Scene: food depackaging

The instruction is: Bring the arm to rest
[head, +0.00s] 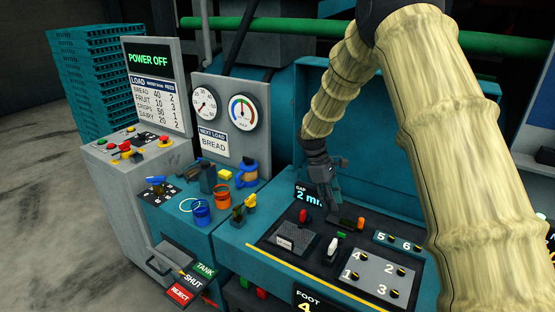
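My arm, in a pale padded sleeve, comes down from the top right of the head view and bends over the teal control console (240,240). My gripper (332,198) is dark and points down over the back of the console panel, close to the gap display (308,194), which reads 2 mm and is partly covered. The gripper is small and dark here, so its finger opening is unclear. I see nothing clearly held in it. I cannot tell whether its tips touch the panel.
A red-tipped lever (303,216), a white lever (332,246) and a numbered knob plate (362,275) are near the gripper. Left are two gauges (243,112), blue and orange rings (202,211) and a POWER OFF screen (149,58). Teal crates (85,70) stand behind. Floor at far left is clear.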

